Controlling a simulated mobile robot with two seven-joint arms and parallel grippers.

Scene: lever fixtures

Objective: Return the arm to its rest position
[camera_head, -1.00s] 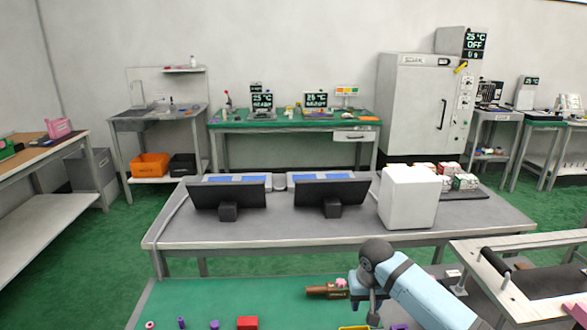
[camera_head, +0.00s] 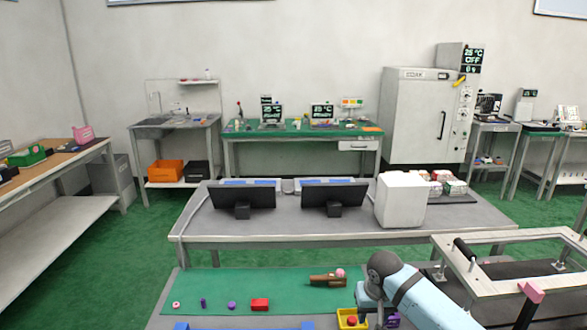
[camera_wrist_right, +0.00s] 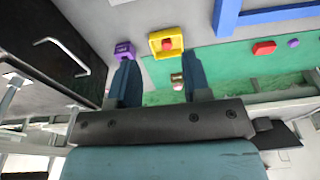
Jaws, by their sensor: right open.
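My right arm (camera_head: 425,298) reaches in from the lower right of the head view, over the right end of the green mat. In the right wrist view my right gripper (camera_wrist_right: 162,82) has its two dark fingers wide apart, with nothing held. A yellow box with a red button (camera_head: 351,319) sits beside the arm and shows beyond the fingers in the right wrist view (camera_wrist_right: 155,45). A purple block (camera_wrist_right: 124,50) appears near the left fingertip. A small brass-coloured part (camera_wrist_right: 177,82) appears between the fingers, seemingly farther off. My left gripper is not in view.
On the green mat (camera_head: 220,285) are a brown lever fixture with a pink knob (camera_head: 328,280), a red block (camera_head: 260,304) and small purple pieces. A frame with a dark roller (camera_head: 465,252) stands at right. A pink-topped post (camera_head: 531,292) stands in front of it.

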